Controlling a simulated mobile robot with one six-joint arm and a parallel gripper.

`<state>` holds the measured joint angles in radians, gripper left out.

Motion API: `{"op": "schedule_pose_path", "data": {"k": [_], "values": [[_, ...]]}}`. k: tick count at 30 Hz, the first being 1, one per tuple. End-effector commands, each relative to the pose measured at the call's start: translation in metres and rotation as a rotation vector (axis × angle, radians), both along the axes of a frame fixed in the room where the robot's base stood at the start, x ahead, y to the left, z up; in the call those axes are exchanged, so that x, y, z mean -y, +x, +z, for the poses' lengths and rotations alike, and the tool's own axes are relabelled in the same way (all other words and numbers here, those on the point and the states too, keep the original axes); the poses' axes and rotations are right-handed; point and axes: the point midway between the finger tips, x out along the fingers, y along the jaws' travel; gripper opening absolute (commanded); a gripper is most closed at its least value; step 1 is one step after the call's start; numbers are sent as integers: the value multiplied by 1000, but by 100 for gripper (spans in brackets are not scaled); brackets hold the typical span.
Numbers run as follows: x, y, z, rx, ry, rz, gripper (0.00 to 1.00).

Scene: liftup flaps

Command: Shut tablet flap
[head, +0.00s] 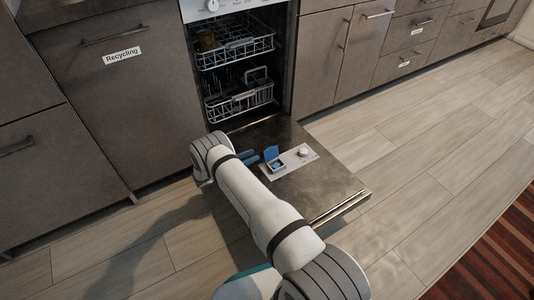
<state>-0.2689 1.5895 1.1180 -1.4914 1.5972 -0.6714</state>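The blue tablet flap (271,153) stands raised on the detergent panel (298,164), on the inner face of the lowered dishwasher door (335,182). In front of the flap is the open tablet compartment (277,165), with blue inside. My gripper (252,157) shows as small blue finger parts just left of the flap, partly hidden behind my white arm. I cannot tell whether it touches the flap or how wide its fingers are.
A round white cap (303,152) sits on the panel right of the compartment. Behind the door are the lower rack (238,102) and upper rack (235,51). Grey cabinets line both sides. The wooden floor (420,160) on the right is clear.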

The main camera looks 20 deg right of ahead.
Motion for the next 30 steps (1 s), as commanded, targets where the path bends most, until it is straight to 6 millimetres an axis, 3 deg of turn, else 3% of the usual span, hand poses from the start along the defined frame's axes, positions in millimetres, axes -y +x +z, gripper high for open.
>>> {"op": "schedule_pose_path", "data": {"k": [5, 12, 18, 28, 30], "values": [[12, 2, -7, -7, -13, 8, 35], [51, 9, -8, -7, -11, 7, 35], [72, 13, -6, -5, -11, 7, 35], [77, 14, -5, -6, -11, 8, 35], [77, 14, -5, -6, -11, 8, 30]]}}
